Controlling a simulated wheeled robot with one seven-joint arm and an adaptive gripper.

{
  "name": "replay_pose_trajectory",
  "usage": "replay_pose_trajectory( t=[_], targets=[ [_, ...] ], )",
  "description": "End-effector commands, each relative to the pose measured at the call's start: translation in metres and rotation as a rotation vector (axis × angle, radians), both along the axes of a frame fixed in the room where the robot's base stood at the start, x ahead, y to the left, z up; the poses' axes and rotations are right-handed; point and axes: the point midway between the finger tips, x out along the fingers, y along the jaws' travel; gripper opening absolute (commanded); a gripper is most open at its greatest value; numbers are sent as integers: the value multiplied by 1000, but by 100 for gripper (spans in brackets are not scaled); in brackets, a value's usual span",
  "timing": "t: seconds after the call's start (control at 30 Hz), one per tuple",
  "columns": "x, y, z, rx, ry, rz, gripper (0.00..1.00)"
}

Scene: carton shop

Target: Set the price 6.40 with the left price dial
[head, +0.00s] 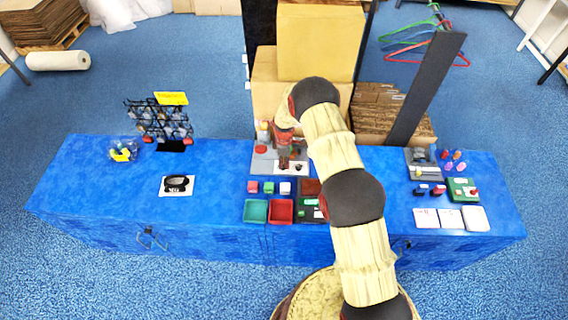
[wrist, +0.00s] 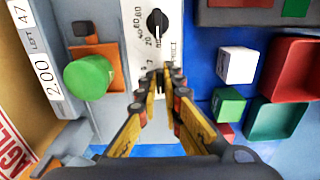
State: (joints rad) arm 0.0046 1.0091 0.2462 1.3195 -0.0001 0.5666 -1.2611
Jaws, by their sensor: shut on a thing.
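My gripper (wrist: 162,72) points down at a white dial panel (wrist: 145,40) on a grey machine. Its fingertips are closed together on the left price dial, which they almost wholly hide. A second dial (wrist: 157,22) with a black knob and a scale with 20, 40, 60 and 80 stands just beyond the fingertips, free of them. A white display strip (wrist: 48,75) at the left reads 2.00, with LEFT 47 further up. In the head view my gripper (head: 284,165) is over the machine (head: 262,163); the dials are too small to read there.
A round green knob (wrist: 90,77) on an orange square stands left of the fingers. White (wrist: 237,65) and green (wrist: 228,106) cubes and red (wrist: 292,68) and green (wrist: 276,119) trays lie right. A wire rack (head: 160,120) stands at the left of the blue counter (head: 90,180).

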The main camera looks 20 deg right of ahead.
Motion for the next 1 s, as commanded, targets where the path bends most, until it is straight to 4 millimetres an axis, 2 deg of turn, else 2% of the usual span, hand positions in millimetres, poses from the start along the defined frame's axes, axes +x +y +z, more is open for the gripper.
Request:
replay_pose_trajectory(
  t=[0.53,1.0],
  targets=[
    [0,0,-1,0,0,-67,0],
    [-1,1,-2,1,-1,-450,0]
  ],
)
